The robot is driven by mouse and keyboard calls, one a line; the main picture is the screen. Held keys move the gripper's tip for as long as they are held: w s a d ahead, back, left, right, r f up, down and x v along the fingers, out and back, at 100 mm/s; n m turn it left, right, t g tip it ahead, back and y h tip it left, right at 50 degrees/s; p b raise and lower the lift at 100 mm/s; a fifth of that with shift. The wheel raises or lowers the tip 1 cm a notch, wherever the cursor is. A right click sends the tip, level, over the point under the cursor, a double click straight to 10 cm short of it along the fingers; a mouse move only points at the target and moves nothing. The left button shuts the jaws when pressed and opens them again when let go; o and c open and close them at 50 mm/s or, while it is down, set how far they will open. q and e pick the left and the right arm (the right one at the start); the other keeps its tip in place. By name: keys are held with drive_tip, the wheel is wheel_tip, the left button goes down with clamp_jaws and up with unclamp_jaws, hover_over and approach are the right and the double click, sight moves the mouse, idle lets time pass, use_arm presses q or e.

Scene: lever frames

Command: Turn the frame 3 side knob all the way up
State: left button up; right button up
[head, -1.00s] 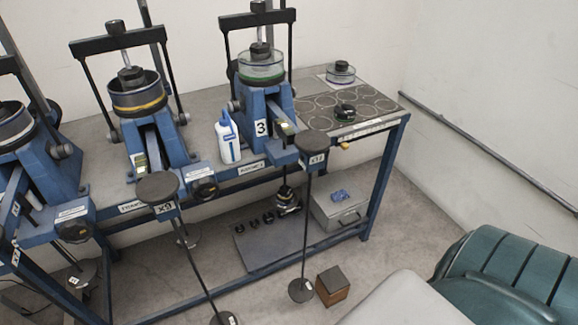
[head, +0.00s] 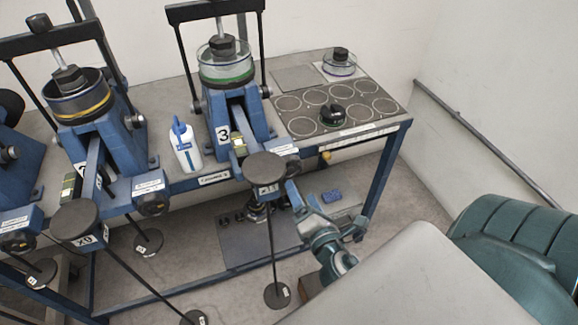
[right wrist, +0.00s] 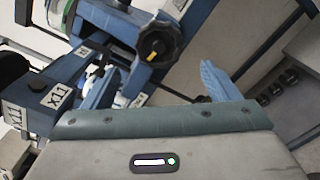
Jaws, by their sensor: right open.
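Frame 3 (head: 237,118) is a blue lever frame with a "3" label, a green-ringed dish on top and a round black weight pad at its front. Its side knob (right wrist: 158,42), black and ribbed with a yellow mark, shows in the right wrist view. In the head view the knob (head: 291,167) is small and dark beside the lever end. My right gripper (head: 322,208) is open and empty, below and to the right of the knob, apart from it. My left gripper is out of view.
A white-and-blue bottle (head: 186,146) stands left of frame 3. Another lever frame (head: 100,130) is further left. The hanging weight pad X11 (head: 265,167) is close to the gripper. A panel with circles (head: 345,138) lies on the table's right end.

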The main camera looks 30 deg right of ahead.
sight(290, 171)
drive_tip(key=p+x, duration=0.1)
drive_tip(key=x, duration=0.2)
drive_tip(key=p+x, duration=0.1)
drive_tip(key=x, duration=0.3)
drive_tip(key=shift+w+d+r+p, duration=0.15)
drive_tip(key=shift+w+r+p, duration=0.1)
drive_tip(key=shift+w+p, duration=0.1)
drive_tip(key=shift+p+x, duration=0.3)
drive_tip(key=shift+x, duration=0.95)
drive_tip(key=shift+s+f, duration=0.2)
drive_tip(key=c, duration=1.1)
drive_tip(key=shift+c, duration=0.7)
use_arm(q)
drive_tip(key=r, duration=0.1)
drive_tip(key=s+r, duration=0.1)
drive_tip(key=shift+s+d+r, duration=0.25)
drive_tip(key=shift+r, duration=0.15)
use_arm(e)
drive_tip(key=shift+w, duration=0.1)
